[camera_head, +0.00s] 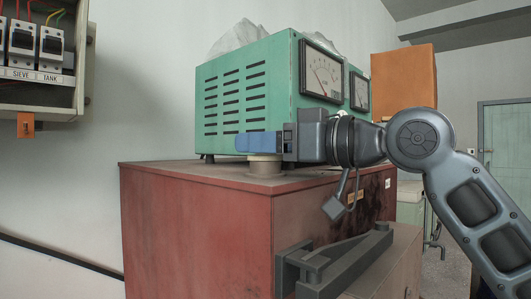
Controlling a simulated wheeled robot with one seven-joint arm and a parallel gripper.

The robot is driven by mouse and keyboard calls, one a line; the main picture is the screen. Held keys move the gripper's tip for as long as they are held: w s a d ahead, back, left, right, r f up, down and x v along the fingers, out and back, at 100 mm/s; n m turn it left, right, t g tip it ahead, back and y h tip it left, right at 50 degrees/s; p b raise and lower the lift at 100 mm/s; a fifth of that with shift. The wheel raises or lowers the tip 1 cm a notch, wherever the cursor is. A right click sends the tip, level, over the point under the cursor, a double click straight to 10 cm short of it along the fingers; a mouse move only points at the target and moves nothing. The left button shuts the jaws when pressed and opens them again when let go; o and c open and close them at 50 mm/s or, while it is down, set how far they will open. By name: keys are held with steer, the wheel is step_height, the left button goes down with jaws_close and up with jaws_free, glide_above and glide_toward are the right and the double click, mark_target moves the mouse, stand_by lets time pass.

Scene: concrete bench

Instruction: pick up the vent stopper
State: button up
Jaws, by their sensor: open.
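A small beige round piece (265,169), which looks like the vent stopper, stands upright on the top of the red cabinet (190,215), close to its front corner. Its upper part meets the lower edge of my gripper's blue fingers in the picture, so its top is hidden. My gripper (250,143) reaches in from the right, level, with the blue fingers pointing left. The fingers overlap one another in this view. The jaws are open, and I cannot tell whether the piece stands between them or just below them.
A green vented meter box (235,95) stands on the cabinet just behind my gripper. A grey handle (335,262) juts from the cabinet's front. An open switch box (40,60) hangs on the left wall. An orange box (404,78) stands behind at right.

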steer(key=shift+c, duration=0.3)
steer(key=c, duration=0.9)
steer(key=shift+c, duration=0.2)
steer(key=shift+r, duration=0.1)
